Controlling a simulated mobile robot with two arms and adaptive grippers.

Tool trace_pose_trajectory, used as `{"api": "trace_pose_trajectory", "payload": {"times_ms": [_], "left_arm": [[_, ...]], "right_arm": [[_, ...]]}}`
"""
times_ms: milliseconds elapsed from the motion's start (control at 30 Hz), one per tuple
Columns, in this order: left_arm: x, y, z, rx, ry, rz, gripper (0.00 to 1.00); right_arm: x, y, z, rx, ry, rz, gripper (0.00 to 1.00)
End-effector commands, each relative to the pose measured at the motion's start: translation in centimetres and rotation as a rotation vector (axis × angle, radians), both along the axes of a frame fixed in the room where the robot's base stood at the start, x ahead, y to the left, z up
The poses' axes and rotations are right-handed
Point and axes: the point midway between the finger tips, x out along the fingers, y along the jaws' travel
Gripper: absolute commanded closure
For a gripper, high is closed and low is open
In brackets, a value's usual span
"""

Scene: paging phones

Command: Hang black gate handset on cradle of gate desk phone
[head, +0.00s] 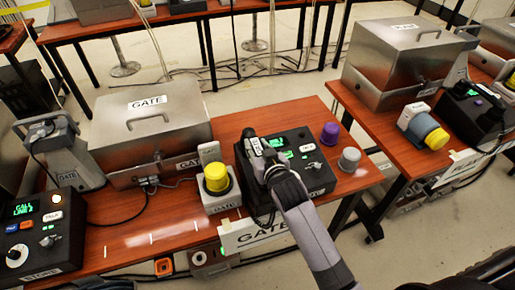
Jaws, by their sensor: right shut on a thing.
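The gate desk phone (318,181) is a black console with green displays, on the red-brown table behind the white GATE sign (243,236). My right gripper (264,163) is over the left part of this phone, with its arm coming up from the bottom of the picture. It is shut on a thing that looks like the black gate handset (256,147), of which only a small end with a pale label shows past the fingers. The cradle is mostly hidden under the gripper, so I cannot tell whether the handset touches it. My left gripper is not in view.
A yellow-topped beacon (216,178) stands close left of the phone. Purple (330,134) and grey (349,159) knobs stand at its right. A metal GATE box (150,130) is behind left, and a STORE phone (40,236) is at far left. A gap separates the right table.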

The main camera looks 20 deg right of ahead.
Motion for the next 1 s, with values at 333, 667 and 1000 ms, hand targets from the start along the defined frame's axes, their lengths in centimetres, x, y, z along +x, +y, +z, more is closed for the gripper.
{"api": "trace_pose_trajectory", "payload": {"times_ms": [333, 667, 1000], "left_arm": [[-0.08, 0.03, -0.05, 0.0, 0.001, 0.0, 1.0], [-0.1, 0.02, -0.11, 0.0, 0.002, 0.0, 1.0], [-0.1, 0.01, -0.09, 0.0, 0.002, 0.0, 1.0]], "right_arm": [[0.04, 0.0, -0.39, 0.001, -0.004, 0.0, 1.0], [0.02, -0.01, -0.69, 0.001, -0.002, 0.0, 0.54], [0.01, -0.01, -0.62, 0.001, -0.002, 0.0, 0.5]]}}
